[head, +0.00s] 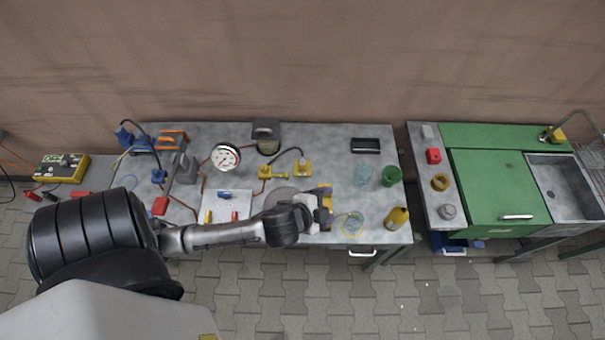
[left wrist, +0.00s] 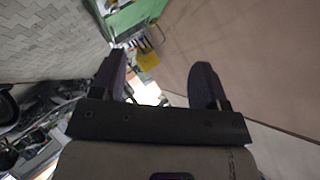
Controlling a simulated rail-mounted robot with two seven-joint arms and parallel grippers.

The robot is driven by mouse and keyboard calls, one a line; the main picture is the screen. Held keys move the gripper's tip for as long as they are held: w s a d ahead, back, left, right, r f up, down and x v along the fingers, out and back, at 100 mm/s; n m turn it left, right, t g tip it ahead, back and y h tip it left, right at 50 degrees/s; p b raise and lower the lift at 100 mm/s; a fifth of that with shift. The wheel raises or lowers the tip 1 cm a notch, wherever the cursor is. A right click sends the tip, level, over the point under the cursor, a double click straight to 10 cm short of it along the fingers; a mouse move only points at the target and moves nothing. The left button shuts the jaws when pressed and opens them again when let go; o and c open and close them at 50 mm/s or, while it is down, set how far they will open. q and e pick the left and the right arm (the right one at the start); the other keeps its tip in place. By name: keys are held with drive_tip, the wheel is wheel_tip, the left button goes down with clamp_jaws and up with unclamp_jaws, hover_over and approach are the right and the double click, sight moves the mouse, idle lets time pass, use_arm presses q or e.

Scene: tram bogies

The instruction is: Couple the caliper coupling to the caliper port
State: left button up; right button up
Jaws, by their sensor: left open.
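A yellow fitting (head: 267,172) and a yellow block (head: 303,168) stand mid-bench, with a dark hose arching between them. A blue fitting (head: 158,175) stands at the bench's left, near a blue block (head: 124,136) with another dark hose. I cannot tell which of these are the caliper coupling and caliper port. My left gripper (head: 326,205) is above the front of the bench, right of and nearer than the yellow fittings. In the left wrist view its fingers (left wrist: 158,78) are apart with nothing held between them. My right gripper is out of view.
The grey bench (head: 335,140) also carries a round gauge (head: 226,157), a green cup (head: 390,176), a yellow bottle (head: 397,217) and a glass jar (head: 352,224) near the gripper. A green sink cabinet (head: 498,187) stands right, across a gap.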

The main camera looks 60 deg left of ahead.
use_arm(q)
drive_tip(key=w+a+f+m+h+b, duration=0.2)
drive_tip(key=w+f+m+h+b, duration=0.3)
drive_tip(key=m, duration=0.3)
drive_tip(key=w+a+f+m+t+h+b, duration=0.1)
drive_tip(key=w+f+m+h+b, duration=0.25)
drive_tip(key=m+b, duration=0.45)
drive_tip(key=w+a+f+m+h+b, duration=0.25)
drive_tip(key=w+m+b, duration=0.25)
drive_tip(key=m, duration=0.4)
drive_tip(key=s+a+f+m+g+y+b, duration=0.2)
drive_tip(key=a+f+m+g+b, duration=0.1)
drive_tip(key=a, duration=0.6)
drive_tip(key=s+a+f+m+g+y+b, duration=0.2)
drive_tip(key=a+b, duration=0.3)
drive_tip(key=a, duration=0.4)
drive_tip(key=s+a+f+m+g+y+b, duration=0.1)
drive_tip(key=a+f+m+g+y+b, duration=0.1)
drive_tip(key=a, duration=0.7)
wheel_tip(320, 180, down, 2)
drive_tip(key=shift+s+a+f+m+g+y+b, duration=0.15)
drive_tip(key=shift+s+m+g+y+b, duration=0.25)
drive_tip(key=shift+m+g+b, duration=0.6)
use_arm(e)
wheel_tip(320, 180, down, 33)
